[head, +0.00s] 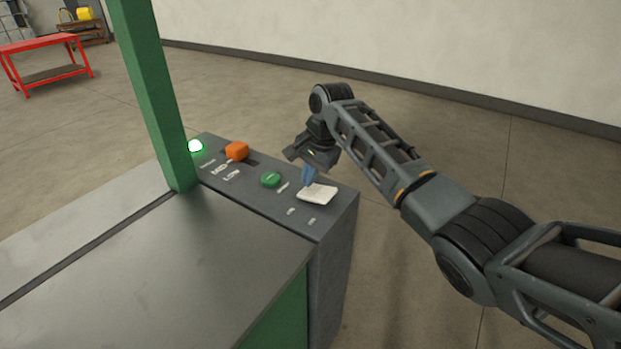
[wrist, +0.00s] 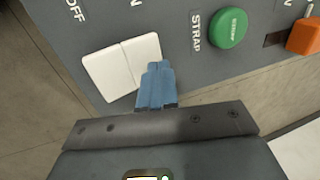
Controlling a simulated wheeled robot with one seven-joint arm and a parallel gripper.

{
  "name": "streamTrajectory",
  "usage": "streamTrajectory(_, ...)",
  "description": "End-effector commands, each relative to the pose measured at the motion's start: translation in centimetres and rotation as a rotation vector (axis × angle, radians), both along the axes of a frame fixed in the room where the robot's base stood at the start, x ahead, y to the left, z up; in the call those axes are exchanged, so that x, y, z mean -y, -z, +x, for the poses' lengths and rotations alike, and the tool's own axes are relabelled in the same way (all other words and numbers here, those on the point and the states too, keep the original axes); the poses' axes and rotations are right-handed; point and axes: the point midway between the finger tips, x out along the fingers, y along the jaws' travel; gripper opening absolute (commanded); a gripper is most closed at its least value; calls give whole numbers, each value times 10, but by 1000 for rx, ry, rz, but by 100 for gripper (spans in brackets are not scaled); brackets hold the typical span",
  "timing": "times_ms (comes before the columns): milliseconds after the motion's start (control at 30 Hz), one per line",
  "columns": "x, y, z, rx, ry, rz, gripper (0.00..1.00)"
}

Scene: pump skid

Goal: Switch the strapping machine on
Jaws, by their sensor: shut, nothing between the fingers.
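The strapping machine (head: 180,270) has a grey top and a dark control panel along its far right side. A white rocker switch (head: 317,194) sits near the panel's right end, and it also shows in the wrist view (wrist: 108,77).
A green STRAP button (head: 271,180) and an orange knob (head: 236,151) sit on the same panel beside the rocker. A green post (head: 155,90) rises from the machine. A red table (head: 45,60) stands far back left. The floor right of the machine is clear.

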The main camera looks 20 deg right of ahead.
Motion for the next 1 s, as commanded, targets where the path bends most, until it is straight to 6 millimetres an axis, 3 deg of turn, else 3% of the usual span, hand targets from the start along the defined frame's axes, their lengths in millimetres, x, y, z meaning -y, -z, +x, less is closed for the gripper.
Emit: streamTrajectory(1000,9,-11,-11,0,1,0,0)
